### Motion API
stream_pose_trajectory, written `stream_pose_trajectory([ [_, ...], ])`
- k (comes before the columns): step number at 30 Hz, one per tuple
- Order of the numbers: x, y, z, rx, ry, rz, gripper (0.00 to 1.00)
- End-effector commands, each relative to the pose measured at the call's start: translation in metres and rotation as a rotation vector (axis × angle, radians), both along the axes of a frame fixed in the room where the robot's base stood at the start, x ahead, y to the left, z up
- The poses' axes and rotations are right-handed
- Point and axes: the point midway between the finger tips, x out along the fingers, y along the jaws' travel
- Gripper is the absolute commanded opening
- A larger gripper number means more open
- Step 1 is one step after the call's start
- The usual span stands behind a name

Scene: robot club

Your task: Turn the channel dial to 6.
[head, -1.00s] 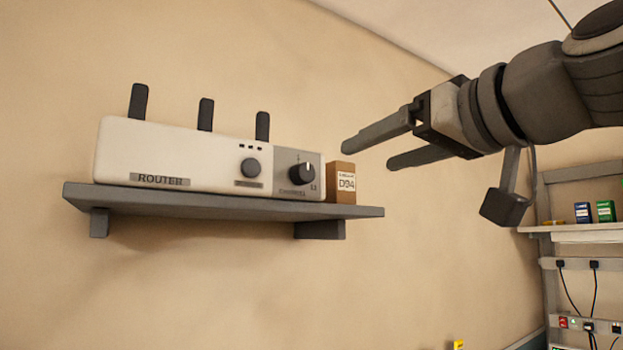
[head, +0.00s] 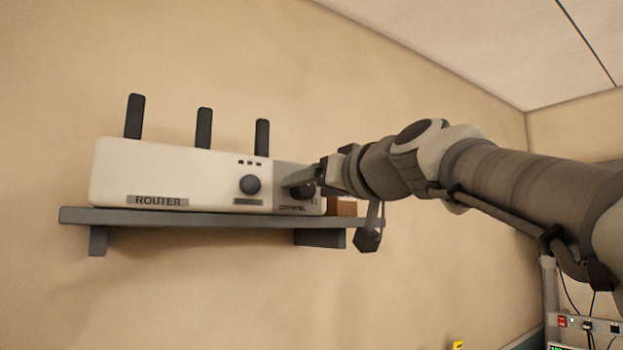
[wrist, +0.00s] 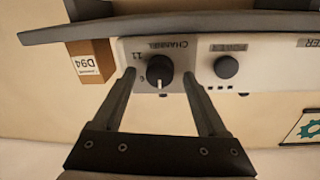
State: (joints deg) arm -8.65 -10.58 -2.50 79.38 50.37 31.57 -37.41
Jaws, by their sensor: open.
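The router (head: 180,175) is a white box with a grey panel at its right end. On that panel is the black channel dial (wrist: 159,71), seen upside down in the wrist view. Its white mark lies at the lower side of the knob in that view. A printed 6 is at the knob's lower left and an 11 at its upper left. My gripper (wrist: 158,77) is open, with one finger on each side of the dial. Whether the fingers touch it I cannot tell. In the head view my gripper (head: 303,186) partly hides the dial.
A black power knob (head: 250,185) sits left of the channel panel in the head view. The shelf (head: 200,217) carries the router and a small brown D94 box (wrist: 90,62) beside it. Three antennas (head: 204,128) rise behind the router. The wall space below the shelf is clear.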

Motion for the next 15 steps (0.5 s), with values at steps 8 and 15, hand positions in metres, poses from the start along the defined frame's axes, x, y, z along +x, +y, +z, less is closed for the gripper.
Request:
stream_pose_trajectory([
  [8,0.0088,0.0056,-0.0003,0.000,0.000,0.001,0.76],
  [15,0.0084,0.0054,-0.0004,0.000,0.000,0.001,0.59],
])
